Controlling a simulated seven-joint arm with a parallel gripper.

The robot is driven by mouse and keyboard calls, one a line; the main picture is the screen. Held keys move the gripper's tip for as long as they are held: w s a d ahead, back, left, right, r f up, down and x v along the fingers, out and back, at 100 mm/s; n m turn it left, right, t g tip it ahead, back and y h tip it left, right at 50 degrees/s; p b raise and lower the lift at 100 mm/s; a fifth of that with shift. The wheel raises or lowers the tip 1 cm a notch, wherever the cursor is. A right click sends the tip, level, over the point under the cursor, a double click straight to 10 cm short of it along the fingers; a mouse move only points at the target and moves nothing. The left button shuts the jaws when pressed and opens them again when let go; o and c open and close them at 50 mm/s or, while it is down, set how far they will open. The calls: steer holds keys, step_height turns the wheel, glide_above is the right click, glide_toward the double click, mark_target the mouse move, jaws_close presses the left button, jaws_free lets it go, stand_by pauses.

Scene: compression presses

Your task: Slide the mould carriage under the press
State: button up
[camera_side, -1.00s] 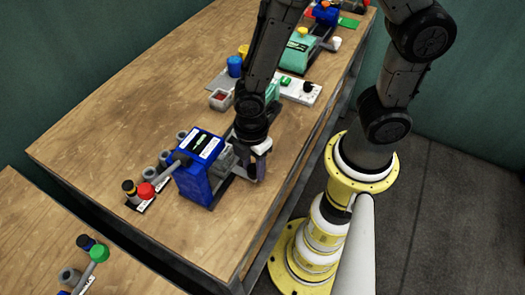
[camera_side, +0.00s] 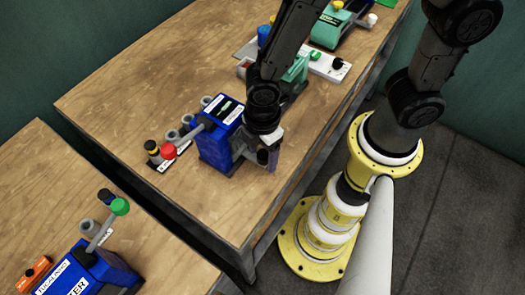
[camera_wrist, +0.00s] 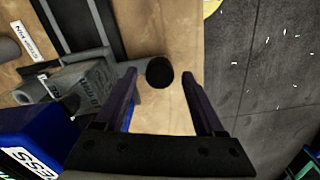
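The blue press (camera_side: 216,148) stands on the wooden table in the side view; its blue body shows at the lower left of the wrist view (camera_wrist: 35,130). My gripper (camera_side: 268,160) is low beside the press in the side view and hides much of the carriage. In the wrist view, my gripper (camera_wrist: 160,76) is open, with the knob between its fingers and a gap on both sides.
Dark rails (camera_wrist: 80,28) run past the carriage. A lever with a red knob (camera_side: 168,152) is at the press's left. Another blue press (camera_side: 85,270) is on the nearer table. The table's edge is close to my gripper.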

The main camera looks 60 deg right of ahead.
step_height(320, 180, up, 14)
stand_by(0.6)
steer(key=shift+f, duration=0.1)
steer(key=w+d+r+m+t+y, duration=0.1)
steer(key=w+d+r+m+t, duration=0.15)
steer(key=d+r+m, duration=0.55)
steer(key=s+d+r+m+t+h, duration=0.1)
steer(key=s+d+r+m+t, duration=0.1)
steer(key=s+d+m, duration=0.5)
steer(key=s+d+t, duration=0.1)
steer(key=d, duration=0.1)
steer(key=shift+s+d+r, duration=0.2)
steer(key=shift+d+r, duration=0.05)
steer(key=shift+d, duration=0.05)
